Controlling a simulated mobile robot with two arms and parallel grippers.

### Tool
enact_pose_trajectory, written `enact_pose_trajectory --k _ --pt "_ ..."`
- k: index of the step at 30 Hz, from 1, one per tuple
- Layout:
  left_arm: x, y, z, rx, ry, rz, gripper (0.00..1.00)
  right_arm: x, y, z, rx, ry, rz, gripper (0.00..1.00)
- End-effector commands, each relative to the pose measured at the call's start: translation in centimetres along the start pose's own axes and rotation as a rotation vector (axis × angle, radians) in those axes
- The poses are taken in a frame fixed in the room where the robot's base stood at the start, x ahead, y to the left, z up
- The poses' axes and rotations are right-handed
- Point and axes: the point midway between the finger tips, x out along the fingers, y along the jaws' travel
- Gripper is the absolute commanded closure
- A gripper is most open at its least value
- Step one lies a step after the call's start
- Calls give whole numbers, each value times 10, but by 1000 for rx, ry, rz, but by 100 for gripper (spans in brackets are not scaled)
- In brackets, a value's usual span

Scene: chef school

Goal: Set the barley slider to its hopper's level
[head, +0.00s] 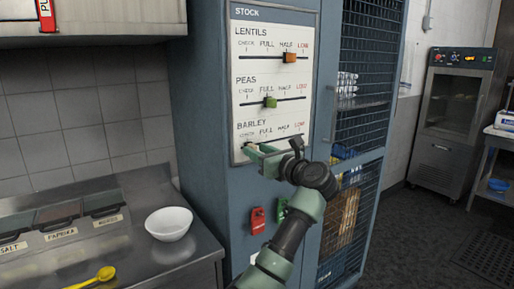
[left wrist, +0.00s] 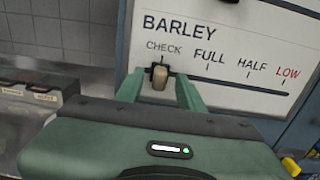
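The stock board (head: 272,75) on the blue cabinet has three slider rows: lentils, peas and barley. The barley slider (left wrist: 160,77) is a tan knob at the CHECK end of its track in the left wrist view. My left gripper (left wrist: 158,92) is open, with one green finger on each side of the knob and gaps between. In the head view my left gripper (head: 254,153) is at the left end of the barley row and hides much of it. No barley hopper level can be made out. My right gripper is not in view.
The orange lentils slider (head: 289,57) stands near HALF. The green peas slider (head: 269,102) stands near FULL. Red (head: 257,221) and green (head: 281,209) items are on the cabinet front below. A white bowl (head: 169,223) and yellow spoon (head: 104,274) lie on the counter at left.

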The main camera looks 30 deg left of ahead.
Motion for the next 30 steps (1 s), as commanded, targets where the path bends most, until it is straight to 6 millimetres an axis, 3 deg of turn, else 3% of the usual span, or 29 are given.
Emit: enact_pose_trajectory --k 4,13,17,30 --pt "12 0 1 3 -1 1 62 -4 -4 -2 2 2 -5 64" --pt "15 0 -1 2 0 0 62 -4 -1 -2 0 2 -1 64" --pt "15 0 -1 2 0 0 98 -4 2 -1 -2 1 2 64" --pt "15 0 -1 2 0 0 100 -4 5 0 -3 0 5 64"
